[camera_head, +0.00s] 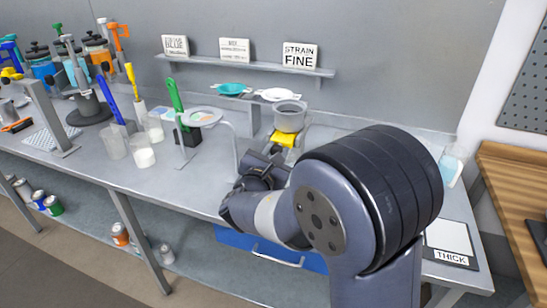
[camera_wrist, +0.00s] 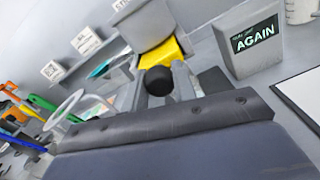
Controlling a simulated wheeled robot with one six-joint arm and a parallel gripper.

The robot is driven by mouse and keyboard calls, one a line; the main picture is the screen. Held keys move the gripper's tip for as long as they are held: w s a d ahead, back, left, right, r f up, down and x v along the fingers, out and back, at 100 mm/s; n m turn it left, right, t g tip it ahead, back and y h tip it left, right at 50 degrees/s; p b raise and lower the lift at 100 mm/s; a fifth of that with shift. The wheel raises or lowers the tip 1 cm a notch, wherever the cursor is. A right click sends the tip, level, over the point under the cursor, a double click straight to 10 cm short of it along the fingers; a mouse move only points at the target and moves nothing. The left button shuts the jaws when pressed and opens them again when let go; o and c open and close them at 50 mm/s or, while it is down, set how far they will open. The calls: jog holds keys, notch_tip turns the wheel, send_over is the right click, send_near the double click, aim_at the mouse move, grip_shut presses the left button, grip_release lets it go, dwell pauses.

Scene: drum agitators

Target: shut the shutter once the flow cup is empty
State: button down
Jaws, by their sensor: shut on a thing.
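The grey flow cup (camera_head: 290,117) stands at the back middle of the bench, below the shelf. Its contents cannot be made out. The yellow shutter (camera_head: 284,139) sits right under it. In the wrist view the cup (camera_wrist: 146,24) is at the top, with the yellow shutter (camera_wrist: 164,54) below it. A black round knob (camera_wrist: 157,80) is in front of the shutter, between the fingers of my gripper (camera_wrist: 162,86). My gripper is shut on this knob. In the head view my gripper (camera_head: 274,154) is partly hidden by my arm.
A shelf (camera_head: 250,66) holds signs, one reading "STRAIN FINE" (camera_head: 300,56). Teal (camera_head: 231,89) and white (camera_head: 277,95) strainers are behind the cup. A ring stand (camera_head: 203,117) and beakers (camera_head: 143,152) stand to the left. An "AGAIN" sign (camera_wrist: 250,42) stands close at right in the wrist view.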

jog(key=c, duration=1.1)
grip_release()
jog(key=shift+w, duration=0.15)
jog(key=shift+c, duration=0.2)
jog(key=b+v, duration=0.2)
jog(key=v, duration=0.8)
jog(key=shift+s, duration=0.4)
jog(key=shift+w+r, duration=0.1)
jog(key=shift+w, duration=0.05)
jog(key=p+x, duration=0.2)
jog(key=x, duration=0.9)
jog(key=shift+p+v, duration=0.5)
jog(key=shift+v, duration=1.5)
